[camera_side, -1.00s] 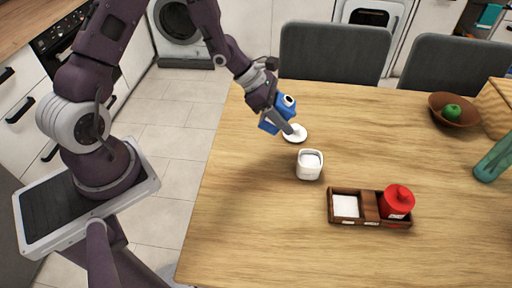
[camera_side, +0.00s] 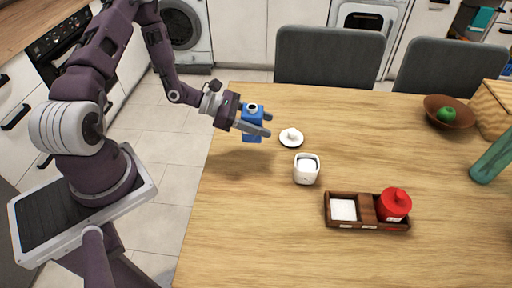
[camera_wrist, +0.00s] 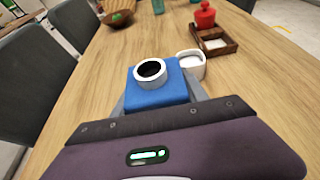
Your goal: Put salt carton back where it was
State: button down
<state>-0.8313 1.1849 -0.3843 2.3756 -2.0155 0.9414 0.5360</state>
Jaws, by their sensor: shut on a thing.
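My gripper (camera_side: 254,124) is shut on the blue salt carton (camera_side: 252,125) and holds it upright above the left part of the table. The carton has a white ring spout with a dark opening on top. In the wrist view the carton (camera_wrist: 157,88) sits between my fingers. A wooden caddy (camera_side: 367,226) stands on the table to the right, with several labels on its front. Its left compartment (camera_side: 343,209) has a pale floor and is empty; a red lidded jar (camera_side: 394,204) stands in its right one. A white pot (camera_side: 306,170) with pale contents stands open between carton and caddy.
A white lid (camera_side: 291,138) with a knob lies on the table behind the pot. A brown bowl (camera_side: 437,112) with a green fruit, a teal bottle (camera_side: 493,157) and a wooden box are at the right. The table front is clear.

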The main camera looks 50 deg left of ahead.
notch_tip(320, 180, down, 7)
dwell(0.3)
jog(key=c, duration=0.6)
grip_release()
jog(key=shift+f, duration=0.15)
